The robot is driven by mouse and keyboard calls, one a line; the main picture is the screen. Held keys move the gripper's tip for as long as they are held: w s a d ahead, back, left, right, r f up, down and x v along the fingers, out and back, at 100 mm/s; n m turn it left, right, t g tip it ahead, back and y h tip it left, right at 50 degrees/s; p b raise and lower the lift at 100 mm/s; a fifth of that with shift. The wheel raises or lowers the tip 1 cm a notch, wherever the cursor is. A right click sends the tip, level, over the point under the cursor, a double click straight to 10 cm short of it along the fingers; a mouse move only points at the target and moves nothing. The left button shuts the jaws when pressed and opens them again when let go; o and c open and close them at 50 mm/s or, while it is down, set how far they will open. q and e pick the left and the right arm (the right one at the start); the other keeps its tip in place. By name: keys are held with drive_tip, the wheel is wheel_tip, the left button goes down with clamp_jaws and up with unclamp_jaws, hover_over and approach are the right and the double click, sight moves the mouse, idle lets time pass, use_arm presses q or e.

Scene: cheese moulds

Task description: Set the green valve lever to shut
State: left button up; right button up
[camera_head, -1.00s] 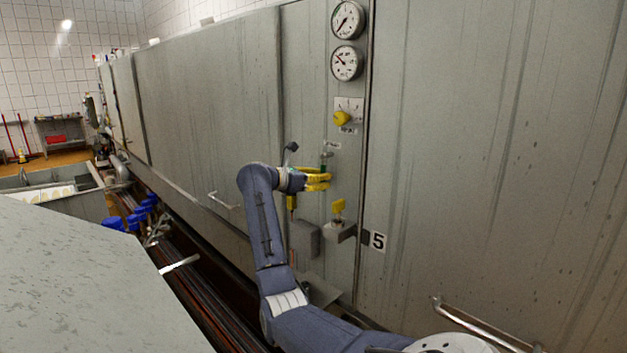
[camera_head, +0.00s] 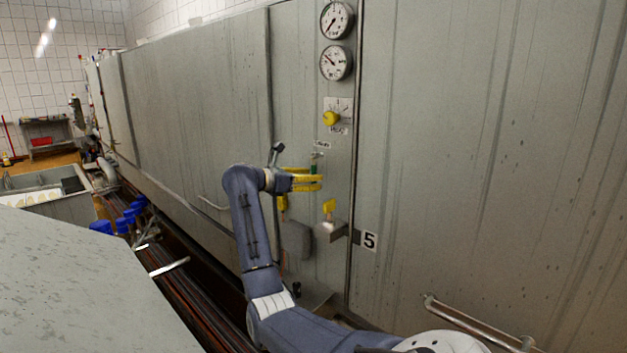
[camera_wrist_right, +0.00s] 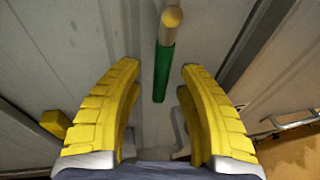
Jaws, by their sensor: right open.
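The green valve lever (camera_head: 314,167) is on the grey machine panel, below the yellow knob. In the right wrist view the lever's green sleeve (camera_wrist_right: 163,73) runs lengthwise, with a brass-coloured round end (camera_wrist_right: 172,17) at the top of the picture. My right gripper (camera_head: 320,183) has yellow fingers and is open in front of the panel at the lever. In the wrist view the lever lies in line with the gap between the fingertips (camera_wrist_right: 160,70), with space on both sides. I see no contact. My left gripper is out of view.
Two round gauges (camera_head: 336,62) and a yellow knob (camera_head: 330,118) are above the lever. A metal rail (camera_head: 478,325) sticks out at lower right. A grey surface (camera_head: 80,290) fills the lower left.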

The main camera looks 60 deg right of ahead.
drive_tip(key=v, duration=1.1)
drive_tip(key=shift+s, duration=0.1)
